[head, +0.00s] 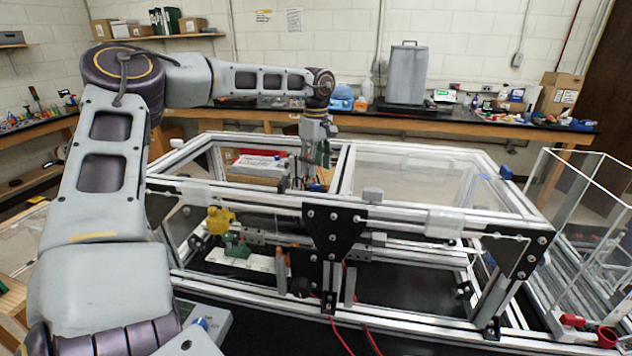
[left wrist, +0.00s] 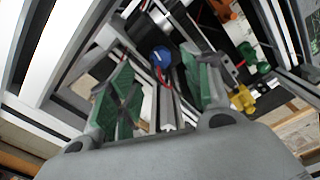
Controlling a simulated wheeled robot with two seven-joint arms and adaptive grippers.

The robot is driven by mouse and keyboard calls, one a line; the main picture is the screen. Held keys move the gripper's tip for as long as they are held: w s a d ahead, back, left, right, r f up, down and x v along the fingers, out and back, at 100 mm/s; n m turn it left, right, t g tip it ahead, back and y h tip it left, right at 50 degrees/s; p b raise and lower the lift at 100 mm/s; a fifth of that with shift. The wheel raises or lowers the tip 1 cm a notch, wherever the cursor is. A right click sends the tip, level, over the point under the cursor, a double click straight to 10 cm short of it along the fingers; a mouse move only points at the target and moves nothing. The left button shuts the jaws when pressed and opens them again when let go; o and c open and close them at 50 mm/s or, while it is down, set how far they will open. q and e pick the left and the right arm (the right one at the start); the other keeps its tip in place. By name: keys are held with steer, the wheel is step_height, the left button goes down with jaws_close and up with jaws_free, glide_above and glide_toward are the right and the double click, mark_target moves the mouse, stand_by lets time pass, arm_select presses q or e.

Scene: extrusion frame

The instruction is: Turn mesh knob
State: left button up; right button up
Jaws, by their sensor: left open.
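The aluminium extrusion frame (head: 420,222) stands on the dark bench with clear panels. My left gripper (head: 318,160) points down into the open left bay at the rear, partly hidden by its own links. In the left wrist view its two green-padded fingers (left wrist: 162,88) are apart with nothing held. A round blue knob (left wrist: 162,57) shows just beyond the fingertips, between them in the picture; I cannot tell its distance or whether it is the mesh knob. A dark cylindrical part (left wrist: 148,28) lies behind it. My right gripper is not in view.
Yellow (head: 220,220) and green (head: 238,248) fixtures sit inside the left bay. A black bracket plate (head: 333,228) stands at the frame's front middle. A clear acrylic box (head: 590,210) is at the right. Frame rails surround the gripper closely.

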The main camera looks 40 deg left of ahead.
mark_target(316, 184)
arm_select(q)
steer(key=shift+f+p, duration=0.3)
steer(key=shift+f, duration=2.7)
steer(key=c, duration=1)
